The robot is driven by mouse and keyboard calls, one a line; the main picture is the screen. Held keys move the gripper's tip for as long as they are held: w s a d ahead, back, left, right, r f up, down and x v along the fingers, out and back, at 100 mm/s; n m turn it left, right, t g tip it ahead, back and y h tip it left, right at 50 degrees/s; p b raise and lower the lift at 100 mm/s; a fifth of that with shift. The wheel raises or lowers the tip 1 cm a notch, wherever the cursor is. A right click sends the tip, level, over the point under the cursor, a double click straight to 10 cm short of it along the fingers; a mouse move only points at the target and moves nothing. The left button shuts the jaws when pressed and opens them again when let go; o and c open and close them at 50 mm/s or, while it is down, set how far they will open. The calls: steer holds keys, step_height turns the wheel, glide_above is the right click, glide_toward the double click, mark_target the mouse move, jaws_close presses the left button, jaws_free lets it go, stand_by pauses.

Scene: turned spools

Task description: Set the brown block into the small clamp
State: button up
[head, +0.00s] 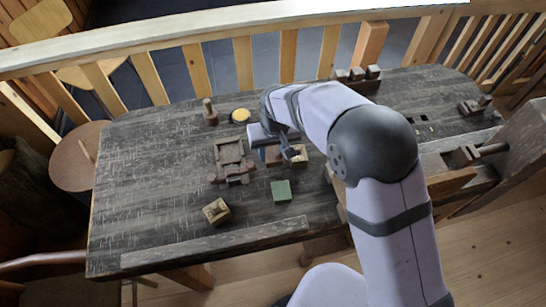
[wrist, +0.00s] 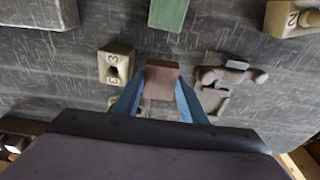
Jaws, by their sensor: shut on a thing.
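My gripper (head: 270,152) is shut on the brown block (wrist: 162,73), whose end shows between my blue fingertips (wrist: 160,92) in the wrist view. In the head view the brown block (head: 273,156) is partly hidden by my gripper and arm. The small brown clamp (head: 231,160) sits on the table just left of my gripper. In the wrist view part of the clamp (wrist: 225,76) shows to the right of the held block, apart from it. How high the block is held is hard to tell.
A numbered tan block (head: 300,155) is close right of my gripper. A green block (head: 281,190) and another tan block (head: 216,211) lie nearer the front. A spool-like peg (head: 210,112) and a yellow disc (head: 240,116) stand behind. The table's left side (head: 140,180) is clear.

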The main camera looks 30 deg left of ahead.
mark_target(273, 156)
steer(key=shift+f+p, duration=0.55)
steer(key=shift+f, duration=1.35)
steer(key=shift+f, duration=0.1)
steer(key=shift+f, duration=0.15)
steer(key=o, duration=0.7)
steer(key=shift+o, duration=0.2)
steer(key=r+b, duration=0.1)
steer(key=r, duration=0.3)
steer(key=s+d+r, duration=0.1)
steer(key=r, duration=0.3)
steer(key=r+b, duration=0.1)
steer(key=r, duration=0.3)
steer(key=shift+s+d+r+b, duration=0.2)
steer(key=shift+b, duration=0.1)
